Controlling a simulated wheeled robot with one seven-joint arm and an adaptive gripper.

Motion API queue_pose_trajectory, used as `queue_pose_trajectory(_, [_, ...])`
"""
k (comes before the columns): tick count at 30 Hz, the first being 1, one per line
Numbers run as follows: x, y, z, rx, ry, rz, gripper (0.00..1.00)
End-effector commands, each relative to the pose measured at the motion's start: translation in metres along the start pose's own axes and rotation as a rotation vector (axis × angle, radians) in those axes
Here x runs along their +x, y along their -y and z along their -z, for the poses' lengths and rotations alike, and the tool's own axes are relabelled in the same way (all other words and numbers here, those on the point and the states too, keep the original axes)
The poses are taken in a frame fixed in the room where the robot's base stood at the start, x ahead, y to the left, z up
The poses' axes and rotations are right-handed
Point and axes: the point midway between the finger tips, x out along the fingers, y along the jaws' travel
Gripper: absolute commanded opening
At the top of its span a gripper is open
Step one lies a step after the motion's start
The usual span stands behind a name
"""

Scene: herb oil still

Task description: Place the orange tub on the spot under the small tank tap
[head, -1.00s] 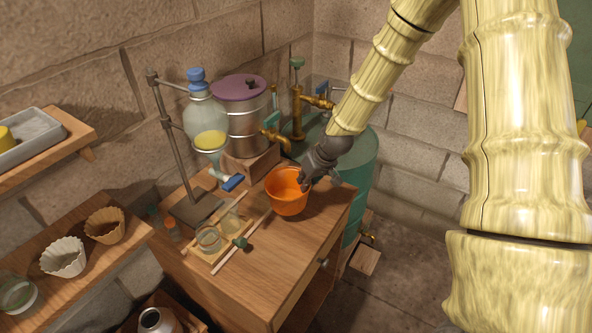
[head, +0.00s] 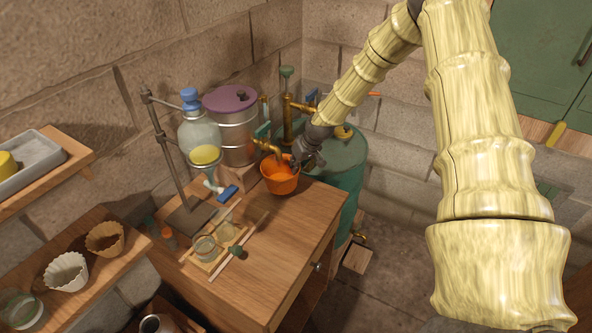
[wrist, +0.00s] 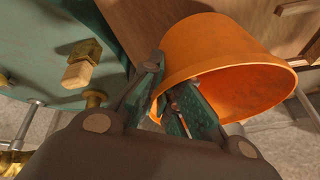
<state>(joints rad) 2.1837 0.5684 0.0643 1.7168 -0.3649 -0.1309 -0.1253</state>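The orange tub (head: 281,184) is at the back of the wooden cabinet top, in front of the steel tank (head: 236,137) with the purple lid. That tank's brass tap (head: 268,147) reaches out over the tub's back rim in the head view. My gripper (head: 298,166) is at the tub's right rim. In the wrist view the gripper (wrist: 172,98) has its fingers on either side of the wall of the tub (wrist: 228,52), pinching it.
A stand (head: 188,216) with a glass funnel is to the left. A blue item (head: 228,192) and a small rack of jars (head: 208,250) lie in front. A green drum (head: 345,165) stands behind right. The cabinet's right front (head: 285,235) is clear.

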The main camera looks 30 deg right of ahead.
Motion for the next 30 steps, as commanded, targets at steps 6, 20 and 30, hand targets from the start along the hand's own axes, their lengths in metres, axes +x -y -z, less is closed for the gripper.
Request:
queue_pose_trajectory(6, [0.016, -0.003, -0.007, 0.0, 0.001, 0.0, 0.0])
queue_pose_trajectory(20, [0.025, -0.004, -0.01, 0.0, -0.001, 0.0, 0.0])
queue_pose_trajectory(30, [0.027, -0.005, -0.011, 0.0, -0.001, 0.0, 0.27])
